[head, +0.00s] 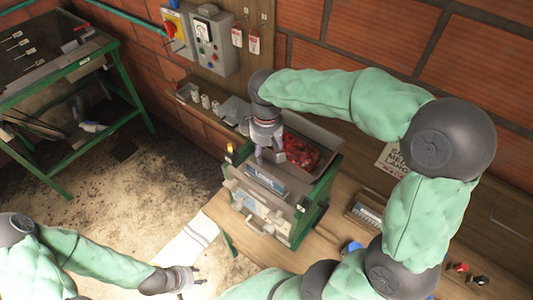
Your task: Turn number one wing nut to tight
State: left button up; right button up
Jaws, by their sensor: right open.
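The green and grey pulper (277,215) stands on the wooden bench in the middle of the head view. Its metal hopper (325,138) holds red cherries (300,152). A number one wing nut cannot be made out; it is too small or hidden by my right gripper. My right gripper (268,160) is open and points down over the left side of the pulper's top, beside the cherries. Whether it touches anything cannot be told. My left gripper (200,276) is low at the bottom, left of the pulper, with its fingers apart and nothing between them.
A green-legged table (62,160) stands at upper left. Small white cups (205,101) line a shelf behind the pulper. A white sheet (188,240) lies near my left gripper. The dirty floor at left is mostly clear.

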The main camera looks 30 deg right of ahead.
aim_at(232, 185)
jog(key=k, duration=1)
